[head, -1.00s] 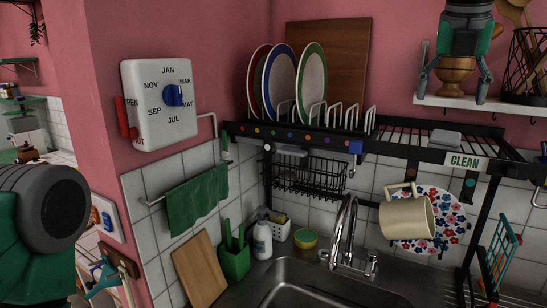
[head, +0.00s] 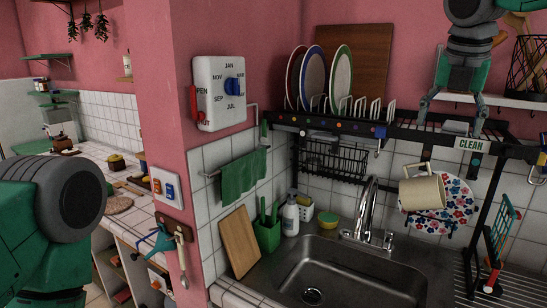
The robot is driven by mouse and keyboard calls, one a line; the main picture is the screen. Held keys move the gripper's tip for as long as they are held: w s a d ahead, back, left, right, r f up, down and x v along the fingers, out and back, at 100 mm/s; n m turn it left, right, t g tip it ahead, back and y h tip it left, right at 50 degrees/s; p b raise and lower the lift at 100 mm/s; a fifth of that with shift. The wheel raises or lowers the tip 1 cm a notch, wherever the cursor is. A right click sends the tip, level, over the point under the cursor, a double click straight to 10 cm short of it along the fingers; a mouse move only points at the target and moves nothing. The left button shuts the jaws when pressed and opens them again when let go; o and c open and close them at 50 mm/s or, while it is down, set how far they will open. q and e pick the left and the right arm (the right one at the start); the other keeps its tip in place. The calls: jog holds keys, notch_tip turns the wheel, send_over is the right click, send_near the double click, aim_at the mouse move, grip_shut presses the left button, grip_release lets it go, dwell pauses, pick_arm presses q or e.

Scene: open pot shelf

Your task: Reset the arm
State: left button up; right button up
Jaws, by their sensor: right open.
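My right gripper (head: 453,112) hangs down at the upper right of the head view. Its two fingers are spread apart with nothing between them. It appears in front of the right part of the black dish rack (head: 345,125), above the "CLEAN" sign (head: 471,144). I cannot tell its exact distance from the rack. My left arm shows only as a large green and dark grey link at the lower left. My left gripper is out of view.
Plates (head: 341,78) stand in the rack. The sink (head: 345,270) is below, with a faucet (head: 369,205). A wall corner juts out left of the sink.

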jog(key=s+a+f+m+g+y, duration=0.1)
jog(key=a+f+m, duration=0.2)
jog(key=f, duration=0.9)
jog(key=s+a+f+m+y, duration=0.1)
jog(key=a+f+m, duration=0.25)
jog(key=f, duration=0.85)
jog(key=s+a+f+m+g+y, duration=0.1)
jog(key=s+f+m, duration=0.25)
jog(key=f, duration=0.45)
jog(key=s+a+f+m+g+y, duration=0.1)
jog(key=s+a+f+m, duration=0.15)
jog(key=s+f, duration=0.45)
jog(key=s+d+f+m, duration=0.2)
jog(key=s+f+m, duration=0.6)
jog(key=s+f, duration=0.45)
jog(key=s+d+f+m+h, duration=0.15)
jog(key=s+m, duration=0.25)
jog(key=s, duration=0.4)
jog(key=s+d+f+m+h, duration=0.1)
jog(key=s+d+f+m, duration=0.15)
jog(key=s+m, duration=0.35)
pick_arm(q)
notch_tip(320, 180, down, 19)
jog(key=b, duration=1.8)
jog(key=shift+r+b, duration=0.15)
jog(key=shift+b, duration=0.2)
pick_arm(e)
notch_tip(320, 180, down, 17)
jog(key=w+n, duration=0.2)
jog(key=shift+a, duration=0.2)
